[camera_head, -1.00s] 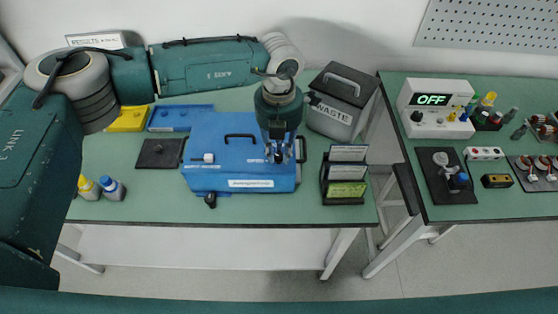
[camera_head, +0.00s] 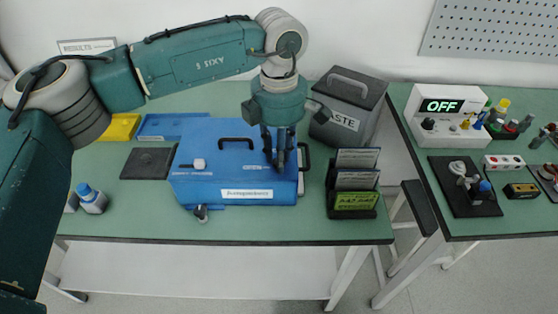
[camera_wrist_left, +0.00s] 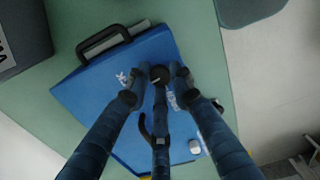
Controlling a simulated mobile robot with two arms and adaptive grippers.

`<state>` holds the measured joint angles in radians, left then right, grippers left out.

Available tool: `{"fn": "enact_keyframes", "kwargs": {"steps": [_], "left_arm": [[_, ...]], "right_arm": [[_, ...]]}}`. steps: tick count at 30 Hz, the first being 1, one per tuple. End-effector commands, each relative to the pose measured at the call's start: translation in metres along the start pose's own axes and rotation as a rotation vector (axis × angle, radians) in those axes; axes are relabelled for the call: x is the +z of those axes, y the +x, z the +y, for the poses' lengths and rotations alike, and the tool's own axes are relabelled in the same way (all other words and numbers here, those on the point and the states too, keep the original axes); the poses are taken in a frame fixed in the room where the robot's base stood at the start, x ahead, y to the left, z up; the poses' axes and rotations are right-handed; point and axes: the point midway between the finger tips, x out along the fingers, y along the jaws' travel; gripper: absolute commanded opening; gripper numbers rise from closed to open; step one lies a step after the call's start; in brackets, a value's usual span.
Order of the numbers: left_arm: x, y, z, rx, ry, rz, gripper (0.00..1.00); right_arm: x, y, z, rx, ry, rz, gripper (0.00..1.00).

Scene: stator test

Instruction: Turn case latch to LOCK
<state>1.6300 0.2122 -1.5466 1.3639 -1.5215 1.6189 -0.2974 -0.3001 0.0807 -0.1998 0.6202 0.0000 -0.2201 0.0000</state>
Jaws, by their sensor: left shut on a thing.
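The blue case (camera_head: 222,185) stands shut on the green bench, with a black handle and a white knob on its lid. My left gripper (camera_head: 278,168) points down at the right part of the lid. In the left wrist view, the fingers of this gripper (camera_wrist_left: 160,82) close around a small dark round piece, seemingly the latch (camera_wrist_left: 160,73). Partly covered lettering lies on either side: "CK" on the left and a word like "OPEN" on the right. The fingers hide most of the latch, so its exact angle cannot be told. My right gripper is not in view.
A grey waste bin (camera_head: 350,105) stands close behind and right of my left gripper. A card rack (camera_head: 355,185) is right of the case. A dark plate (camera_head: 148,163) and bottles (camera_head: 91,198) are to the left. A second bench holds a box reading OFF (camera_head: 440,118).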

Motion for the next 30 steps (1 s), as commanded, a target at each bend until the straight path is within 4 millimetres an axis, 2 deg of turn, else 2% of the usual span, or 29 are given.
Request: {"fn": "enact_keyframes", "kwargs": {"steps": [9,25,26,28,30], "left_arm": [[0.0002,-0.0001,0.0007,0.002,0.115,-0.001,0.0],[0.0002,-0.001,0.0007,0.003,0.136,0.0,0.0],[0.0002,-0.001,0.0007,0.003,0.136,0.0,0.26],[0.0002,-0.0009,0.0006,0.002,0.136,-0.001,0.4],[0.0002,-0.0008,0.0005,0.002,0.135,0.0,0.42]], "right_arm": [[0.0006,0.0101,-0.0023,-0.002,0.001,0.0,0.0],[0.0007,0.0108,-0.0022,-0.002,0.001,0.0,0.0],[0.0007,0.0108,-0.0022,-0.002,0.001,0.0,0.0],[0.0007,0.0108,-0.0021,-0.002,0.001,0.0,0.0],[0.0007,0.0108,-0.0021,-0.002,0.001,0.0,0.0]]}}
